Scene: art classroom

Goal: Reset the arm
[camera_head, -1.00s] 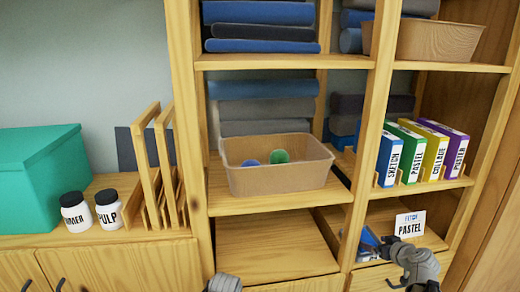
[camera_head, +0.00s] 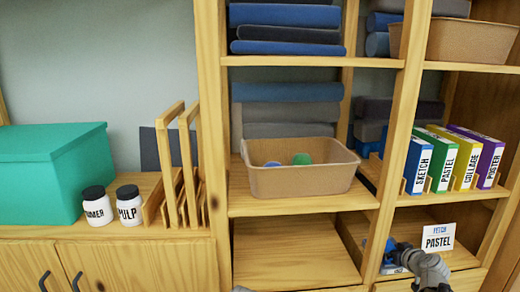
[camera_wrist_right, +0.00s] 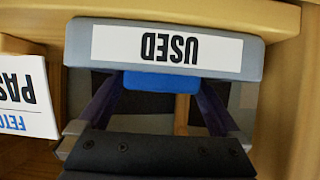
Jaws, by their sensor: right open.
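My right gripper (camera_head: 398,256) is at the lower right cubby in the head view, left of and below a white card reading FETCH PASTEL. In the right wrist view its two dark fingers (camera_wrist_right: 160,105) are spread apart. Just past them is a grey box with a USED label (camera_wrist_right: 165,47), upside down in that view. A blue piece (camera_wrist_right: 162,81) shows between the fingers; I cannot tell whether they touch it. Only a grey sliver of mine shows at the bottom edge of the head view; the left gripper's fingers are not visible.
The card (camera_head: 438,237) stands close to the right gripper. Above are several upright boxes, including a blue SKETCH box (camera_head: 418,165). A tan bin (camera_head: 300,180) holds a blue and a green round thing. A teal box (camera_head: 50,175) and two jars (camera_head: 129,205) stand left. The lower middle cubby (camera_head: 290,255) is empty.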

